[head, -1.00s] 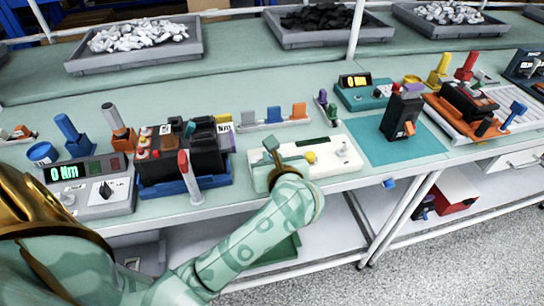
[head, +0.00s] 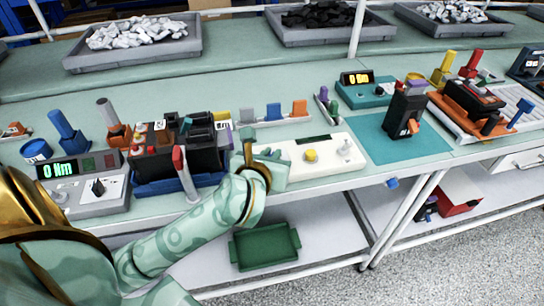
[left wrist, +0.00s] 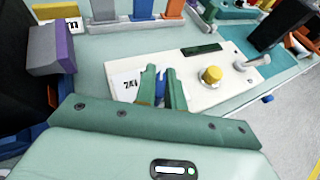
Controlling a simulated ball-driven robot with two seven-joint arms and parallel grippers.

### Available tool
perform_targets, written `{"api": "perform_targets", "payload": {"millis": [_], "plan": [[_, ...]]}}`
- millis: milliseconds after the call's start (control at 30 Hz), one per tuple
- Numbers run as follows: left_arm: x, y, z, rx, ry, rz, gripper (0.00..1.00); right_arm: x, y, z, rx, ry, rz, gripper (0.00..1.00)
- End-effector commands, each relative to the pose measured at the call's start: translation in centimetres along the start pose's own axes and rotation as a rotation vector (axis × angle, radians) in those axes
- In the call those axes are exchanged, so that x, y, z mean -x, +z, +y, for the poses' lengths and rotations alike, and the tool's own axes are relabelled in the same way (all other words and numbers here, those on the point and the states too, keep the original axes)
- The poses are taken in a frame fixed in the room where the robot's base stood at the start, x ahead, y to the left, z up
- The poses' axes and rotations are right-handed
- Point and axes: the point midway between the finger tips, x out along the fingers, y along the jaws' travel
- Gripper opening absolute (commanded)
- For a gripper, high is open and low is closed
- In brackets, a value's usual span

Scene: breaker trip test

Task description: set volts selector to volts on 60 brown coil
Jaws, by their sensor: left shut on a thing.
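The white test panel (head: 325,162) lies at the front edge of the bench, with a dark display, a yellow button (head: 311,155) and a grey lever (head: 346,146). My left gripper (head: 272,160) is at the panel's left end. In the left wrist view its green fingers (left wrist: 161,82) are shut on a small blue knob (left wrist: 160,86), which I take as the volts selector. A printed label, partly covered by a finger, is beside it. The fingers hide most of the knob, so its setting is unclear. I cannot make out a brown coil. My right gripper is out of view.
A black device with a red-tipped lever (head: 184,172) stands close left of my gripper. A black breaker (head: 404,112) stands on a teal mat (head: 372,147) to the right. A torque meter (head: 88,190) sits far left. A green tray (head: 265,265) is on the lower shelf.

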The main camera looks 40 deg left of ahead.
Motion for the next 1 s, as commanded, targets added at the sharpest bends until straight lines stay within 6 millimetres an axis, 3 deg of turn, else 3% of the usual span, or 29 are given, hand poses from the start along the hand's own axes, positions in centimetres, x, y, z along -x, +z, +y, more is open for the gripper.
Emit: {"api": "perform_targets", "payload": {"millis": [433, 1000], "plan": [[-0.04, -0.13, 0.04, -0.096, -0.226, 0.003, 0.00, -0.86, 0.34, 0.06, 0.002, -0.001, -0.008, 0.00], [-0.01, -0.11, -0.02, -0.109, -0.265, 0.004, 0.00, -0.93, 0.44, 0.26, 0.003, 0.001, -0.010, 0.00]]}}
